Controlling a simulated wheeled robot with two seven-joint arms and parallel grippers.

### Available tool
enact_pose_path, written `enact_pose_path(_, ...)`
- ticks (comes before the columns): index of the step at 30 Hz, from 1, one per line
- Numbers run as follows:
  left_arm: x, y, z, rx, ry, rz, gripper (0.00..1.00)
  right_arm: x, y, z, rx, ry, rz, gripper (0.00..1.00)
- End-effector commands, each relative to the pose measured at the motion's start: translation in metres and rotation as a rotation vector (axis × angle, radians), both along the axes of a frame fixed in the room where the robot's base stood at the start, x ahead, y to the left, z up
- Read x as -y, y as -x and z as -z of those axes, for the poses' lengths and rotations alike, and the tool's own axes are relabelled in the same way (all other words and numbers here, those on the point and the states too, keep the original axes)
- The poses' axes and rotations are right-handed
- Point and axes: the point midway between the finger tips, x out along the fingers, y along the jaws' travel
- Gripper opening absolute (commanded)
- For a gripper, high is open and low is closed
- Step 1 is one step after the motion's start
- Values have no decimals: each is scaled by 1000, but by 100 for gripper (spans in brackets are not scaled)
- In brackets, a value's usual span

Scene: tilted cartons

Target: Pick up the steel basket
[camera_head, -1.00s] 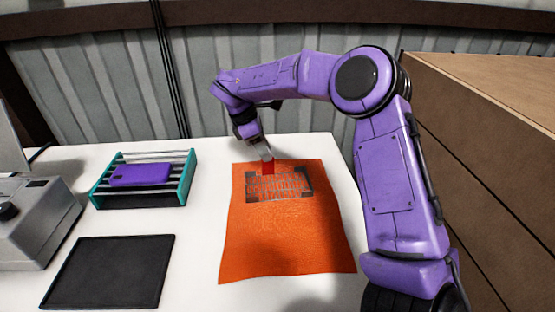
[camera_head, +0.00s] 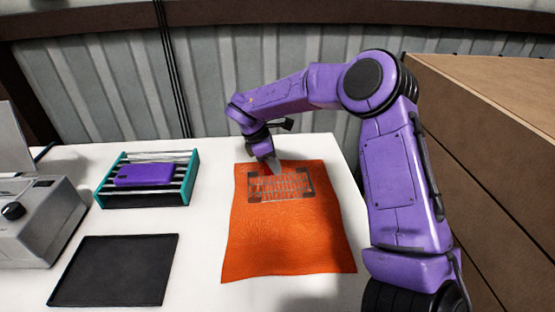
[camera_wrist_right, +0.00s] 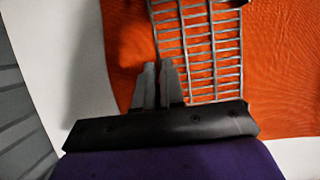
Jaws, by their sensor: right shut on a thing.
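The steel basket (camera_head: 281,187) is a grey wire grid with dark corner pieces, lying on the orange cloth (camera_head: 285,240). In the right wrist view the basket (camera_wrist_right: 212,52) fills the upper middle, right of the fingertips. My right gripper (camera_head: 275,170) is at the basket's far edge, pointing down. In the right wrist view its grey fingers (camera_wrist_right: 158,67) are close together beside the basket's wires, shut on its edge. The exact contact is hard to make out. My left gripper is not in view.
A teal rack (camera_head: 187,178) with a purple phone-like block (camera_head: 144,174) stands on the white table's left. A black tray (camera_head: 115,270) lies in front of it, and a grey machine (camera_head: 40,230) stands at far left. A large brown carton (camera_head: 480,110) rises at right.

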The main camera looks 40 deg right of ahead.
Motion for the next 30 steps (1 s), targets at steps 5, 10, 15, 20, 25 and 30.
enact_pose_path(5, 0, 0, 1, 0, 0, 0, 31, 0, -1, -12, 2, 2, 1, 0)
enact_pose_path(10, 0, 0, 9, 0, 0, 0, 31, -10, 5, -43, 5, 0, -2, 0)
enact_pose_path(15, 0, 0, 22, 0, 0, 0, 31, -43, 27, -89, 7, 4, -3, 0)
enact_pose_path(20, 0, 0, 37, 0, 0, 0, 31, -81, 53, -107, 4, 3, -2, 0)
enact_pose_path(25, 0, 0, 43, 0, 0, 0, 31, -106, 70, -123, 1, 1, -1, 0)
enact_pose_path(30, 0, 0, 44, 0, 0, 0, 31, -116, 77, -129, 0, 0, 1, 0)
